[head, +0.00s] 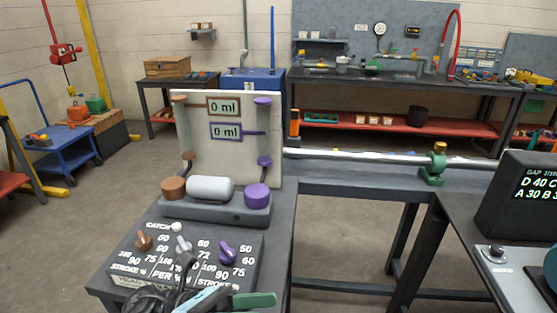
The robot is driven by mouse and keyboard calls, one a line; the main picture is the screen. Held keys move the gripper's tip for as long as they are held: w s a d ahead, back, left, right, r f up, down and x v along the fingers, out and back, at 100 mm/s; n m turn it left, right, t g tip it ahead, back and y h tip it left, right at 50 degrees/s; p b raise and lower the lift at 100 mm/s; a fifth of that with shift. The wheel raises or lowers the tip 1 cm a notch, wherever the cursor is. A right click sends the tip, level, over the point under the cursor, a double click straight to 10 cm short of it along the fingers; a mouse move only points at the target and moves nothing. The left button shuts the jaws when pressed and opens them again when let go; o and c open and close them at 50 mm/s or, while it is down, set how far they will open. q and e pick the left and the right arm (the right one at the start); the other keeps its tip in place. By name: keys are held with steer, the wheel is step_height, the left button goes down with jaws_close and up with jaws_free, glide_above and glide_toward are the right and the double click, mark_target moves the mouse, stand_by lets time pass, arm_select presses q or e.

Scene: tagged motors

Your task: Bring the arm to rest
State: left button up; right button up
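A dark gripper, which I take to be my left one (184,262), reaches up from the bottom edge. Its tip is at the middle, grey-white lever (183,245) of the sloped control box (130,262). I cannot tell whether it touches the lever, or whether its fingers are apart. The box also carries a brown lever (143,241) at left and a purple lever (227,251) at right. A small white knob (177,227) sits by the word CATCH. Behind stands a cream panel (230,110) with two readouts showing 0 ml. My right gripper is not in view.
A grey base (215,209) with a white cylinder (210,188) and brown and purple caps stands behind the control box. A metal rod (360,156) runs right to a green stand (431,170). A dark display unit (525,195) stands at right.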

arm_select(q)
steer(key=a+f+n+t+y+p, duration=0.2)
steer(key=a+f+n+t+y, duration=0.3)
steer(key=n+t, duration=0.8)
steer(key=a+f+n+t+y+p, duration=0.1)
steer(key=a+f+n+t+y, duration=0.4)
steer(key=n, duration=1.4)
steer(key=s+a+f+n+g+y+p, duration=0.1)
steer(key=s+a+f+n+g+y, duration=0.2)
steer(key=s+f+n, duration=0.4)
steer(key=s+a+f+n+g+y+p, duration=0.1)
steer(key=s+a+f+n+g+y, duration=0.2)
steer(key=s+f+n+y, duration=0.3)
steer(key=s+f+g, duration=0.1)
steer(key=s+f, duration=0.4)
steer(key=s, duration=0.4)
steer(key=shift+a+f+n+p, duration=0.15)
steer(key=shift+n+p, duration=0.15)
steer(key=shift+n, duration=0.1)
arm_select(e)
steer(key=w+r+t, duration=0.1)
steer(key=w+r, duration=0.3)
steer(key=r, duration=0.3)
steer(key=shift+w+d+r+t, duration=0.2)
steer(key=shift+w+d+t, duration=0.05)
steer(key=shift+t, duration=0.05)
